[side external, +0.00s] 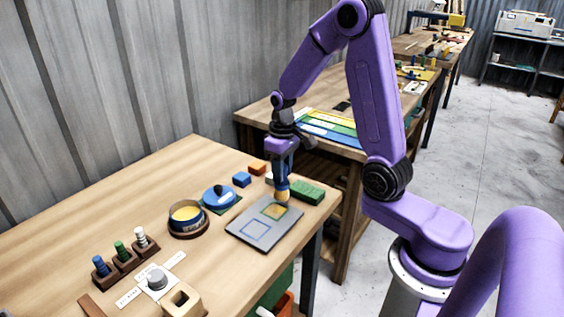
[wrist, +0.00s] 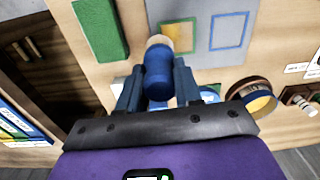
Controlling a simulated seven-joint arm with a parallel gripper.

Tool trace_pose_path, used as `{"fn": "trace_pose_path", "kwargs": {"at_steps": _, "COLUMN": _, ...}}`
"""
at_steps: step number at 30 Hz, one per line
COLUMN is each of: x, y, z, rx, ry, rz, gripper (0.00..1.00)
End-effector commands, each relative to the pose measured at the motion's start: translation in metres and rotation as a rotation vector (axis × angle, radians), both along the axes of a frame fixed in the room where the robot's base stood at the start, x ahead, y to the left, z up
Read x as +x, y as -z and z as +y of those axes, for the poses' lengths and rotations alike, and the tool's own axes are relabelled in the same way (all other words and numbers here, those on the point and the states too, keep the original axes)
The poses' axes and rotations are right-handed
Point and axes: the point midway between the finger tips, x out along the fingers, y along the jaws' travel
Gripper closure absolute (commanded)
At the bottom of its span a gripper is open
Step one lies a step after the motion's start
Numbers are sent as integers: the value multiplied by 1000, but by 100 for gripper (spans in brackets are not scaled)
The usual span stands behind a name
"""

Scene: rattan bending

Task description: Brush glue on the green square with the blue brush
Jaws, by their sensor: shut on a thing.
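My gripper (side external: 283,172) is shut on the blue brush (wrist: 158,75), which points down with its tan bristles (side external: 282,196) at the upper edge of the green square (side external: 275,212). I cannot tell whether the bristles touch it. The green square, an outline on a grey plate (side external: 245,238), also shows in the wrist view (wrist: 188,48); its inside has a yellowish tint. A blue square outline (side external: 255,230) beside it is plain grey inside. A round pot of yellow glue (side external: 186,213) stands open to the left. Its blue lid (side external: 219,196) lies behind it.
A green block (side external: 308,192) lies just right of the plate, close to the brush. Small blue (side external: 242,179) and orange (side external: 257,168) blocks lie behind.

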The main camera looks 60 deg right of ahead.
Motion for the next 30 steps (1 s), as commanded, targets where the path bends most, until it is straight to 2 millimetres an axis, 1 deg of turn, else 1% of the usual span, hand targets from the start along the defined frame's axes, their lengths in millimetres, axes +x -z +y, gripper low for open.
{"fn": "trace_pose_path", "kwargs": {"at_steps": 8, "x": -1, "y": 31, "z": 0, "rx": 2, "ry": 1, "rz": 6, "gripper": 100}}
{"fn": "trace_pose_path", "kwargs": {"at_steps": 11, "x": 1, "y": 28, "z": 11, "rx": 0, "ry": -4, "rz": -1, "gripper": 100}}
{"fn": "trace_pose_path", "kwargs": {"at_steps": 17, "x": 0, "y": 31, "z": 29, "rx": 1, "ry": -3, "rz": 2, "gripper": 100}}
{"fn": "trace_pose_path", "kwargs": {"at_steps": 30, "x": 0, "y": 31, "z": 69, "rx": 1, "ry": -4, "rz": 1, "gripper": 100}}
